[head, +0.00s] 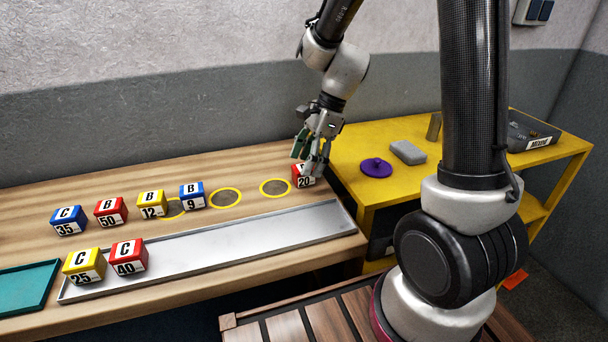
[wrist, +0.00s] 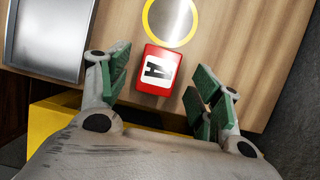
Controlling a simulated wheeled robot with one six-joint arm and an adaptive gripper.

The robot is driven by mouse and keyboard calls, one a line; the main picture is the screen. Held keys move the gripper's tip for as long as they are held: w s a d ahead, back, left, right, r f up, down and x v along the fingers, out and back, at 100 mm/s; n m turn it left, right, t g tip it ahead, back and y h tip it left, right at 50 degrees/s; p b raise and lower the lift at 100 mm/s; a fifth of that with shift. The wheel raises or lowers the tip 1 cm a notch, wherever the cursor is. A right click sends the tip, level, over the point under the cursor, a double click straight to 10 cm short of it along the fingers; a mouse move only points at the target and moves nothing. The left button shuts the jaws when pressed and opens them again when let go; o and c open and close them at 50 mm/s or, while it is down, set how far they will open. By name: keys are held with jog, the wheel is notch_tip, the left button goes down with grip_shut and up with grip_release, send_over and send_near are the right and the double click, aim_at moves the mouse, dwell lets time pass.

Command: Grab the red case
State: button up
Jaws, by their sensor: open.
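A red case (head: 303,178) marked 20 stands at the right end of the wooden bench, partly hidden by my gripper (head: 311,160). In the wrist view the red case (wrist: 154,86) shows a white top label with an A. My gripper (wrist: 157,80) is open, with one green-padded finger on each side of the case in that view. Two other red cases are on the bench: one marked B 50 (head: 111,212) at the back left, and one marked C 40 (head: 129,257) on the grey tray.
Blue and yellow cases stand to the left; one yellow case (head: 84,265) is on the grey tray (head: 240,238). Yellow-ringed spots (head: 275,187) mark the bench. The yellow table (head: 345,150) at right holds a purple knobbed disc (head: 376,167), a grey block (head: 408,152) and a dark bin (head: 530,135).

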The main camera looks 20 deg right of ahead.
jog(key=shift+x, duration=1.45)
jog(key=shift+s, duration=0.1)
jog(key=c, duration=1.2)
jog(key=shift+r, duration=0.1)
